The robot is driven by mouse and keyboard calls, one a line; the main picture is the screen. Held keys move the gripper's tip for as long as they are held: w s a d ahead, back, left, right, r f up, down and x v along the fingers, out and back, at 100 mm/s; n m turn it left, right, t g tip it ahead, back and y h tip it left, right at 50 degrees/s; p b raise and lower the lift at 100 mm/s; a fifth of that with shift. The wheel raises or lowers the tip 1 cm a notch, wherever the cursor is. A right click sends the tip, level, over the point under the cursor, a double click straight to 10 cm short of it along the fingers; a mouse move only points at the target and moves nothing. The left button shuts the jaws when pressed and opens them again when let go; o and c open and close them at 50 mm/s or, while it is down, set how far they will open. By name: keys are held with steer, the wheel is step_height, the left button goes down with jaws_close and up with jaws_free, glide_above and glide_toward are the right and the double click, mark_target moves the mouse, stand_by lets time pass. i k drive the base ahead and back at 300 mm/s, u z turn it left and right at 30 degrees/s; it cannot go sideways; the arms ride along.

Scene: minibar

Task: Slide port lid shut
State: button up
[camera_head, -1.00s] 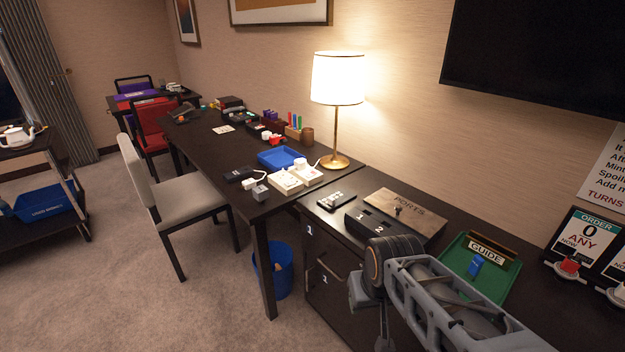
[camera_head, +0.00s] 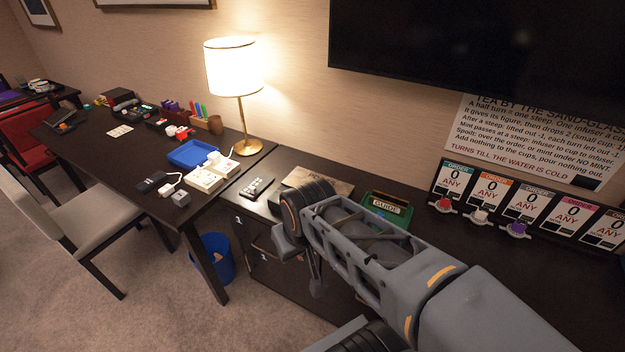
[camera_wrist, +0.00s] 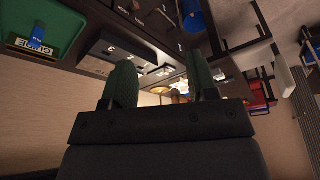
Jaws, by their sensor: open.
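The wooden board lettered PORTS (camera_head: 323,178) lies on the dark cabinet top near the wall in the head view, partly hidden behind my arm. The dark block with port numbers shows in the wrist view (camera_wrist: 118,50), upside down; my arm hides most of it in the head view. How far the lid covers the ports cannot be told. My gripper (camera_wrist: 161,80) shows two green-padded fingers, apart and empty, in the wrist view. It touches nothing that I can see.
A green GUIDE tray (camera_head: 388,209) sits right of the board. A lamp (camera_head: 240,100), a blue tray (camera_head: 193,153) and white socket blocks (camera_head: 205,179) stand on the left desk. Order signs (camera_head: 490,188) line the wall at right. A blue bin (camera_head: 216,258) stands on the floor.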

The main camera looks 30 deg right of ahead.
mark_target(299, 176)
steer(key=z, duration=0.5)
steer(key=k, duration=1.3)
steer(key=u, duration=0.15)
steer(key=i, duration=0.55)
steer(key=u, duration=0.65)
steer(key=i, duration=0.75)
steer(key=z, duration=0.85)
steer(key=i, duration=0.55)
steer(key=z, duration=0.65)
